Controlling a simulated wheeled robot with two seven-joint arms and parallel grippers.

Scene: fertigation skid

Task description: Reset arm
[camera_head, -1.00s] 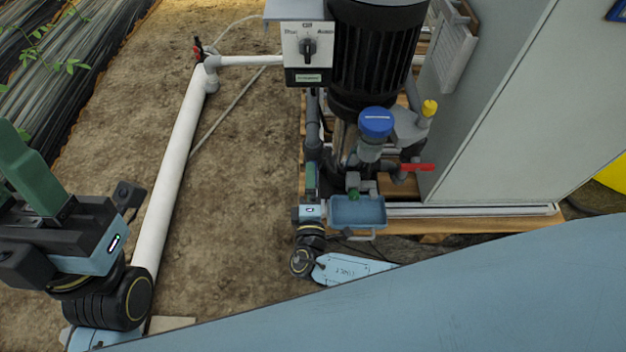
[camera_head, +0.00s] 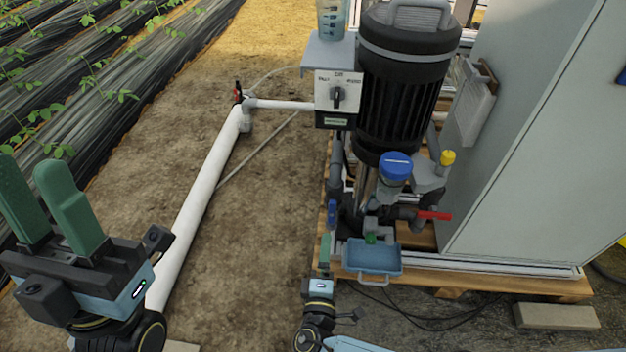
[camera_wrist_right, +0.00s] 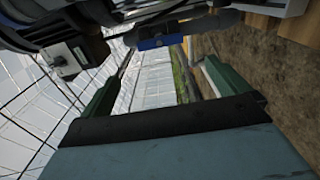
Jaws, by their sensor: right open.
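My left gripper (camera_head: 30,182) is at the left edge of the head view, fingers up, with a gap between its two green fingers and nothing in it. My right gripper (camera_head: 326,245) is low in the middle of the head view, just left of the blue tray (camera_head: 372,272) on the skid's front. In the right wrist view its green fingers (camera_wrist_right: 160,85) stand wide apart with nothing between them. A blue part (camera_wrist_right: 165,40) shows beyond the fingertips there. Whether the right gripper touches the skid cannot be told.
The skid carries a black motor (camera_head: 400,100), a switch box (camera_head: 338,98), a blue-capped part (camera_head: 396,168) and a red handle (camera_head: 434,215). A grey cabinet (camera_head: 530,130) stands right. A white pipe (camera_head: 205,195) runs along the soil. Bare soil (camera_head: 265,230) lies between pipe and skid.

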